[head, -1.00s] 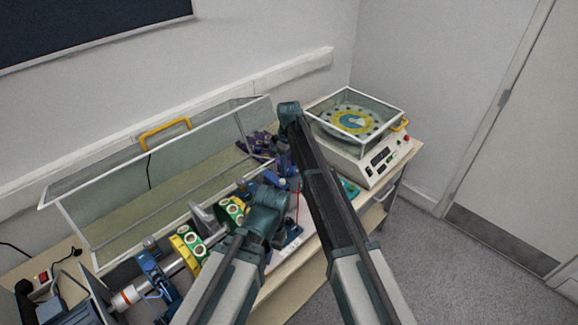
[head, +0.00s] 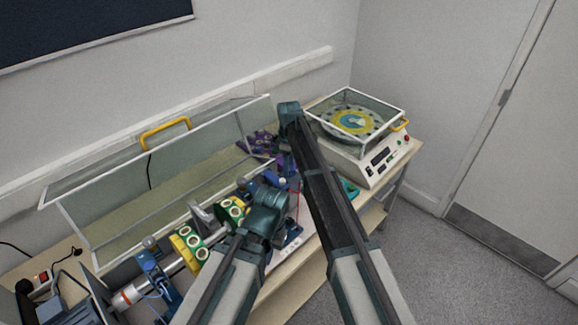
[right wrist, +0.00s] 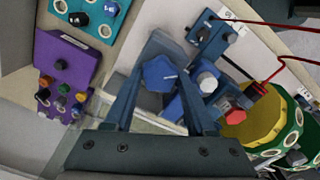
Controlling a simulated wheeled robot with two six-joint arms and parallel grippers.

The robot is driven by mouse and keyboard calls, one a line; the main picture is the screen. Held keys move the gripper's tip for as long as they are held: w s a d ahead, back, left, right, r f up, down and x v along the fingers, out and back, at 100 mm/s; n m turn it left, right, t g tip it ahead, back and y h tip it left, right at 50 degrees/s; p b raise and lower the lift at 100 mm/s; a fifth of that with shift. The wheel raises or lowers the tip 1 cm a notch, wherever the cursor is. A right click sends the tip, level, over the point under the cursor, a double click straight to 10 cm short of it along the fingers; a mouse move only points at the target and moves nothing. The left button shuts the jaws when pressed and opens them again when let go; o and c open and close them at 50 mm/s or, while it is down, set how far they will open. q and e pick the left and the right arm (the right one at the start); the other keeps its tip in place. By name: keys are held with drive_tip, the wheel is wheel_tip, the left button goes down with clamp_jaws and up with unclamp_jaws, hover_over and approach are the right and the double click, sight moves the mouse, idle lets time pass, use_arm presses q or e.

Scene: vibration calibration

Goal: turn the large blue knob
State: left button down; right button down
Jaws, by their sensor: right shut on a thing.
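The large blue knob (right wrist: 160,73) is at the middle of the right wrist view, with a faceted top. It sits on a grey-blue block that is partly hidden by the fingers. My right gripper (right wrist: 159,82) has one finger on each side of the knob and is shut on it. In the head view, my own arm links cover most of the area around the knob.
A purple box (right wrist: 65,65) with several small knobs and a teal box (right wrist: 92,18) lie nearby. A blue box (right wrist: 213,36) with red wires and a yellow-green part (right wrist: 262,122) are close on the right. A clear-lidded machine (head: 372,152) stands at the bench's right end.

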drive_tip(key=shift+c, duration=1.1)
unclamp_jaws()
wheel_tip(320, 180, up, 14)
drive_tip(key=p, duration=1.3)
drive_tip(key=shift+p, duration=0.4)
drive_tip(key=shift+f, duration=0.15)
